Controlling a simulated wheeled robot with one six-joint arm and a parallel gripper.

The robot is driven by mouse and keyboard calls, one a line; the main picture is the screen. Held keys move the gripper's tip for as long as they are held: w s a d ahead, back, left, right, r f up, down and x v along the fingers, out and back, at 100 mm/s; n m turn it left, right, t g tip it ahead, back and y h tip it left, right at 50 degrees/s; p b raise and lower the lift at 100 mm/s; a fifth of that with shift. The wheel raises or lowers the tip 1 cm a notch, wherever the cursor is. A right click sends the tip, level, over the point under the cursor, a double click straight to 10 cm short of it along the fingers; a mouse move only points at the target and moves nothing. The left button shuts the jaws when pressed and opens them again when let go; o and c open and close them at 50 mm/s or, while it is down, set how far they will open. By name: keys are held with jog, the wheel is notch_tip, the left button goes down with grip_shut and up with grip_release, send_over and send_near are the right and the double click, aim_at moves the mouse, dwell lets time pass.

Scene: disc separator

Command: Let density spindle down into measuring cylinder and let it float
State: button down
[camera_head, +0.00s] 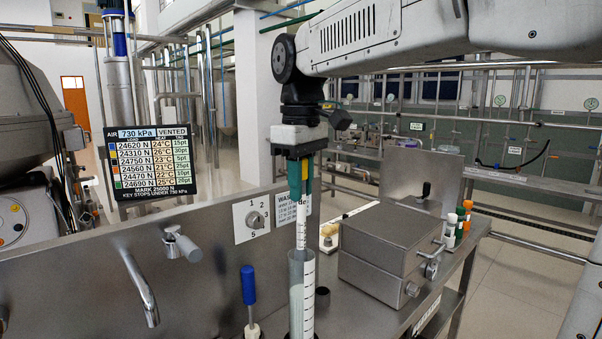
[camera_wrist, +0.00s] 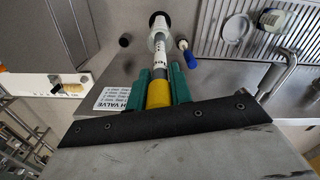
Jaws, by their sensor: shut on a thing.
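The density spindle has a yellow top (camera_wrist: 158,94) and a pale stem with dark marks (camera_head: 302,222). My gripper (camera_head: 301,186) has green fingers, shut on the yellow top from both sides; the fingers also show in the wrist view (camera_wrist: 158,82). The spindle hangs about upright below them. The measuring cylinder (camera_head: 308,300) is a tall clear tube with graduation marks, standing directly under my gripper. The spindle's lower part reaches into its mouth; the fingers are well above the rim. The cylinder's foot is cut off in the head view. I cannot tell whether the spindle floats.
A blue-handled tool (camera_head: 248,286) stands left of the cylinder, and a small dark cup (camera_head: 322,298) is close on its right. A steel box (camera_head: 385,250) stands further right. A steel panel with a spout (camera_head: 142,292) is at left. A blue-capped bottle (camera_wrist: 272,19) stands on a drain grid.

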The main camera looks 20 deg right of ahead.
aim_at(301, 248)
jog(key=shift+f, duration=5)
jog(key=c, duration=1.2)
grip_release()
jog(key=shift+o, duration=0.2)
notch_tip(301, 248, up, 8)
jog(key=shift+f, duration=0.1)
